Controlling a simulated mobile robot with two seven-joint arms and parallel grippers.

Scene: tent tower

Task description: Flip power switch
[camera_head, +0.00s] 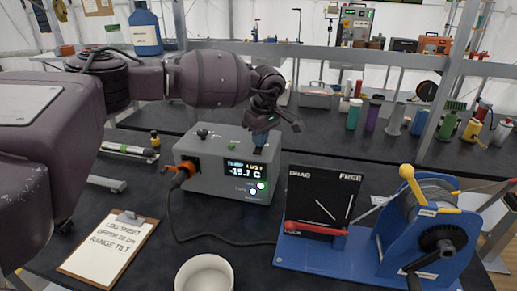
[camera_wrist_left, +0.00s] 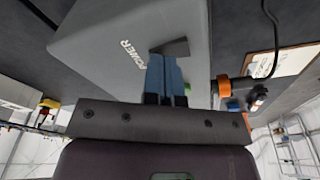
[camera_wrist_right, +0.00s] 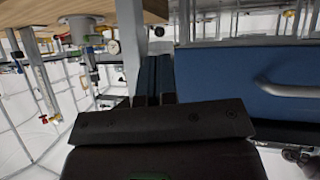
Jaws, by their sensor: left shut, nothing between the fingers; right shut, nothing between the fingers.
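The grey instrument box (camera_head: 226,170) stands on the black bench, its lit display (camera_head: 246,170) facing me. My left gripper (camera_head: 260,140) is over the right end of its top, fingers pointing down. In the left wrist view the fingers (camera_wrist_left: 167,76) are shut, with nothing seen between them, close to the POWER lettering (camera_wrist_left: 131,56) on the box top. A small grey piece (camera_wrist_left: 170,47) shows at the fingertips; I cannot tell whether it is the switch or whether they touch. My right gripper (camera_wrist_right: 152,80) is shut and empty in its own wrist view, outside the head view.
An orange-and-black cable plug (camera_head: 183,174) is at the box's left front. A blue winch (camera_head: 425,225) with a black DRAG/FREE panel (camera_head: 325,195) stands to the right. A clipboard (camera_head: 108,245) and a white bowl (camera_head: 205,274) are in front. Bottles and tools line the back bench.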

